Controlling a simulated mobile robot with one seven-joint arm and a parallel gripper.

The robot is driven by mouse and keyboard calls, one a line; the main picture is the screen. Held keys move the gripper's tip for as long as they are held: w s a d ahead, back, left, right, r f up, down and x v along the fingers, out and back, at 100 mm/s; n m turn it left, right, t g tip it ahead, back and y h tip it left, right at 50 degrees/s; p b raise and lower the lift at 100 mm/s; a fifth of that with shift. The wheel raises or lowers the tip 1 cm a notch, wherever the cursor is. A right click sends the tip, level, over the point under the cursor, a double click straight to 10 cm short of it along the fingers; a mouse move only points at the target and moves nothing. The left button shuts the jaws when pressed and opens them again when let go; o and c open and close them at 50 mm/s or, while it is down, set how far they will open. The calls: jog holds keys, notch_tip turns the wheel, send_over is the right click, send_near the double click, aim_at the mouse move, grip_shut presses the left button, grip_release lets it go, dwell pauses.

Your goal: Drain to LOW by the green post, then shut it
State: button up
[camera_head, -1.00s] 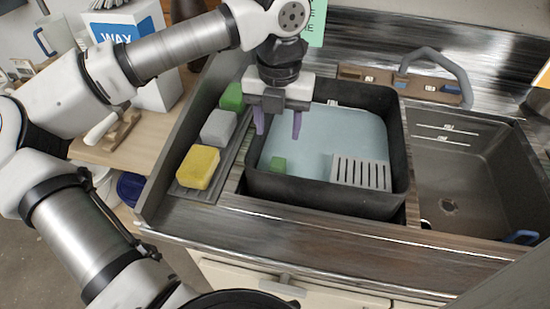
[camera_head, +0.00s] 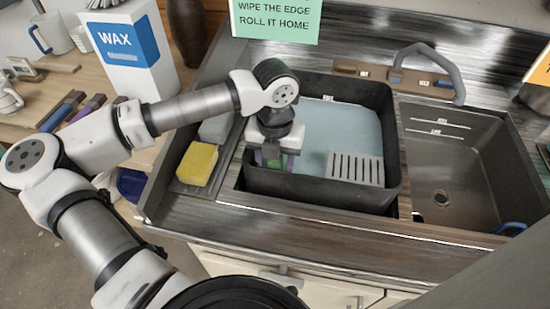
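A black tub (camera_head: 330,195) holds pale blue liquid (camera_head: 340,125). A small white label (camera_head: 328,98) shows at its back wall, too small to read. The green post (camera_head: 274,162) is at the tub's front left, mostly hidden by my gripper. My gripper (camera_head: 268,160) points down over it, with purple fingers beside the green; whether they press on it is hidden. A grey slotted piece (camera_head: 355,169) sits at the tub's front right. Two white level lines (camera_head: 438,128) with tiny labels are on the back wall of the right basin.
The empty right basin (camera_head: 470,185) has a drain hole and a grey faucet (camera_head: 430,62) behind it. A yellow sponge (camera_head: 197,163) and a grey block (camera_head: 216,127) lie left of the tub. A green sign (camera_head: 275,20) and a WAX box (camera_head: 130,45) stand behind.

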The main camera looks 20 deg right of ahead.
grip_shut()
jog(key=shift+r, duration=1.7)
grip_release()
jog(key=shift+r, duration=0.1)
notch_tip(320, 180, up, 14)
jog(key=b, duration=0.3)
jog(key=shift+c, duration=0.3)
